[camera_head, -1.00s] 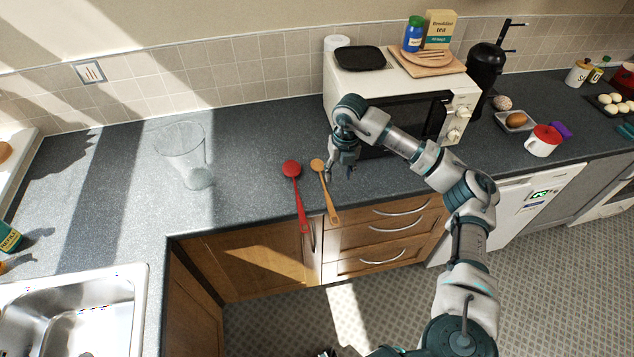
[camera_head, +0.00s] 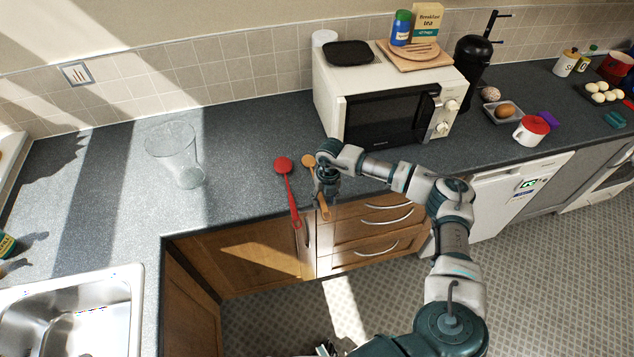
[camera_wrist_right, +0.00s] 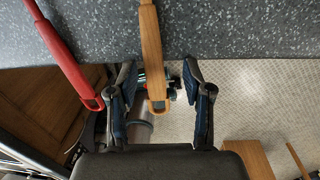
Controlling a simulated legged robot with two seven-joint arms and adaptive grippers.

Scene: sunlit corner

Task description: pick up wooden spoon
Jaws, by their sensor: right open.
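The wooden spoon (camera_head: 309,163) lies on the dark worktop, its handle sticking out over the front edge. My right gripper (camera_head: 326,203) is at its handle and partly covers it in the head view. In the right wrist view the wooden spoon's handle (camera_wrist_right: 151,50) runs down between the two open fingers of my right gripper (camera_wrist_right: 160,90), with a visible gap to each finger. The spoon's bowl is outside the wrist view. My left gripper is not in view.
A red spoon (camera_head: 288,190) lies just left of the wooden one, also overhanging the edge. A clear glass vessel (camera_head: 172,150) stands further left. A white microwave (camera_head: 330,95) stands behind. Drawers (camera_head: 370,235) are below the worktop edge.

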